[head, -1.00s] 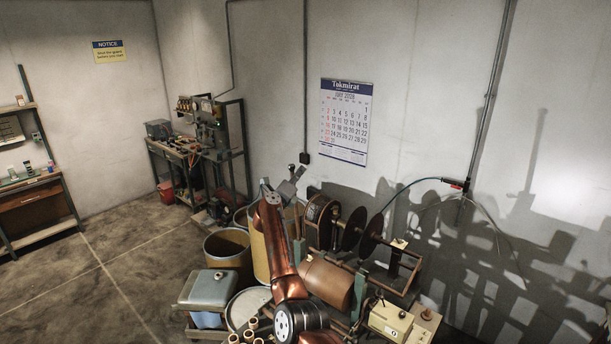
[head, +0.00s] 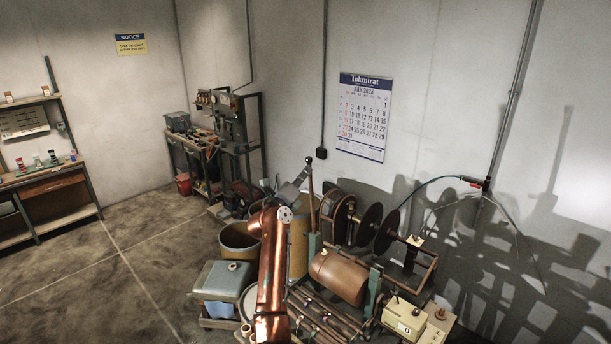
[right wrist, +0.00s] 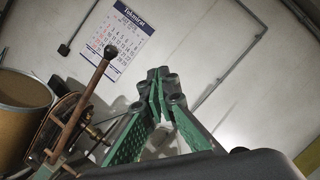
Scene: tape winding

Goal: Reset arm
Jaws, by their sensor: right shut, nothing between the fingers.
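My right arm rises from the bottom of the head view as a copper-coloured link. The right gripper (head: 301,177) is at its far end, small and partly hidden, beside the ball-topped lever (head: 320,154) of the winding machine. In the right wrist view the green fingers of the right gripper (right wrist: 161,82) come together at the tips, with nothing between them. The lever (right wrist: 108,56) stands to their left there. The winding machine has a brown drum (head: 338,278) and dark discs (head: 370,224). My left gripper is in neither view.
Barrels (head: 239,243) and a blue-grey bin (head: 222,282) stand left of the machine. A cream control box (head: 404,318) is at its right front. A workbench (head: 240,140) and a shelf unit (head: 48,186) line the walls. The floor at left is clear.

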